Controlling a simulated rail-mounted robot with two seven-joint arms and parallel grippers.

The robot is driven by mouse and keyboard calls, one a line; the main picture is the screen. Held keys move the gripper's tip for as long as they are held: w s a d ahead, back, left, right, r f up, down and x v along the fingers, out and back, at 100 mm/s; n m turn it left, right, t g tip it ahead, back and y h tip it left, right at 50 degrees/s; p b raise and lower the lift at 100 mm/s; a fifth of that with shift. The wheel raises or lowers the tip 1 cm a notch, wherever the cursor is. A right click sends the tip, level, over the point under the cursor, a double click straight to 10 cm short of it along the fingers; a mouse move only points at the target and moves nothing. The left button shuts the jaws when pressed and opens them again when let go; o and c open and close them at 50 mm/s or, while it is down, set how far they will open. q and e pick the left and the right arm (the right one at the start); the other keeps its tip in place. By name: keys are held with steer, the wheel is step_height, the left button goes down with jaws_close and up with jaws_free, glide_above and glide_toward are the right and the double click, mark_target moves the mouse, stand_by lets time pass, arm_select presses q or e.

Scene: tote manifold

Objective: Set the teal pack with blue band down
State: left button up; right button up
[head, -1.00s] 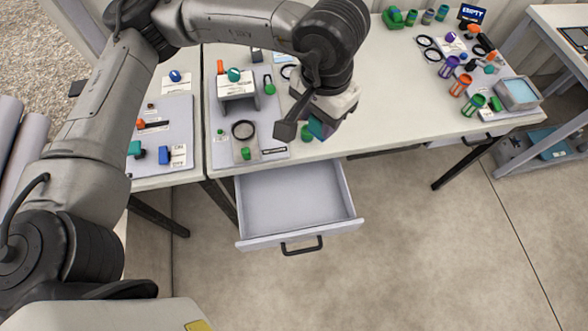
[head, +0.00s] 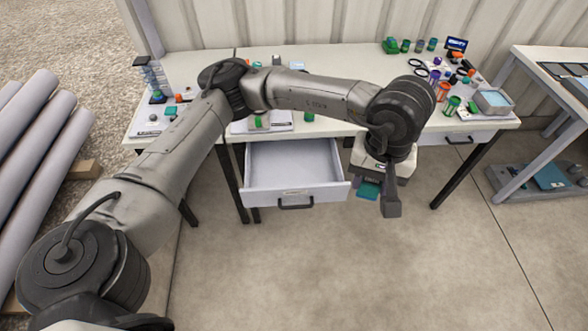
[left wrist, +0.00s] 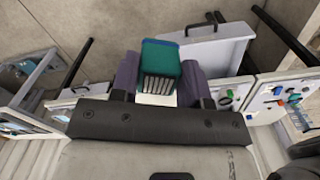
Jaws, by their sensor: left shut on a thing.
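My left gripper (head: 377,197) is shut on the teal pack (head: 368,190), held in the air in front of the table, to the right of the open drawer. In the left wrist view the teal pack (left wrist: 160,66) sits between the two fingers, with a dark blue edge along its top and a pale ribbed face towards the camera. The open drawer (head: 292,172) looks empty in the head view. It also shows in the left wrist view (left wrist: 222,50) behind the pack. My right gripper is in neither view.
The white table (head: 340,65) carries a green item (head: 390,46), several coloured cups, black rings and a grey bin (head: 493,100) at its right. A second table (head: 540,65) stands further right. Grey pipes (head: 45,170) lie at the left. The floor below the gripper is clear.

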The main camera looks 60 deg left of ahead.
arm_select(q)
steer(key=w+a+f+n+b, duration=0.35)
steer(key=f+n, duration=0.25)
steer(key=n, duration=0.6)
steer(key=m+b, duration=1.4)
steer(key=m, duration=2)
glide_above(291, 173)
step_height(291, 173, down, 27)
steer(key=shift+r, duration=0.15)
step_height(291, 173, down, 4)
steer(key=b, duration=0.2)
steer(key=shift+b, duration=0.3)
steer(key=shift+s, duration=0.1)
